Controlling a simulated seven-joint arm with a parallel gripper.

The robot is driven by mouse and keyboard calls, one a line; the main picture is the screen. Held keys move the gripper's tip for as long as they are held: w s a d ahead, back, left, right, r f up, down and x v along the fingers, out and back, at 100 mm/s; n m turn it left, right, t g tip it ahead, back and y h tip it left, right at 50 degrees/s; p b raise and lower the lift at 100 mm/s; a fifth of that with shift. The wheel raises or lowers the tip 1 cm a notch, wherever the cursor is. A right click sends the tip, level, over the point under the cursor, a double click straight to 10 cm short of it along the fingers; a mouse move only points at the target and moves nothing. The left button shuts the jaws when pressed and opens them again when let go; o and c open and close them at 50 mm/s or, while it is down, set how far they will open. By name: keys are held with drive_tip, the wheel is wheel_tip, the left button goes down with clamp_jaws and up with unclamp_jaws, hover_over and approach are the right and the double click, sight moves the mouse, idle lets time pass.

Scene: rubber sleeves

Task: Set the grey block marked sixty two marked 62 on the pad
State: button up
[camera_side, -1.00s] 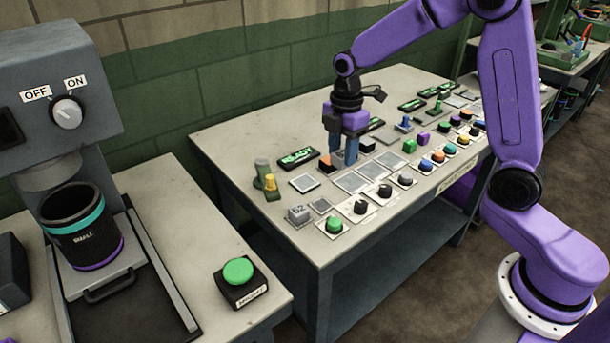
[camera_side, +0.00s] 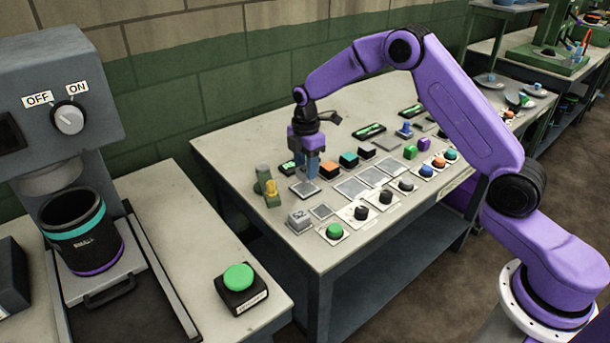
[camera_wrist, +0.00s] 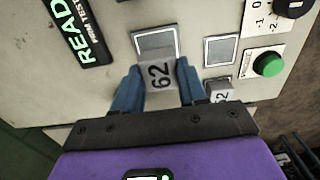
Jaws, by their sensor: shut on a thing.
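My gripper (camera_side: 307,178) is shut on a grey block marked 62 (camera_wrist: 160,76), which sits between the blue fingers in the wrist view. In the side view the fingers mostly hide this block. In the wrist view a grey pad (camera_wrist: 156,42) with a pale border lies just ahead of the block, and the block overlaps its near edge. In the side view the fingers are over this pad (camera_side: 303,190). I cannot tell whether the block touches it. A second grey block (camera_side: 299,219) stands near the table's front left; its marking looks like 52 in the wrist view (camera_wrist: 223,96).
A smaller pad (camera_side: 322,211) lies beside the second block. A green button (camera_side: 334,231) and several dark knobs line the front edge.

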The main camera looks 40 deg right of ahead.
sight(305, 168)
drive_tip(key=shift+w+f, duration=0.2)
drive_tip(key=shift+f, duration=1.5)
drive_tip(key=shift+f, duration=0.15)
drive_tip(key=o, duration=1.1)
wheel_tip(305, 168, up, 11)
drive_tip(key=shift+f, duration=0.1)
drive_tip(key=shift+s+a+r, duration=0.1)
drive_tip(key=shift+r, duration=0.7)
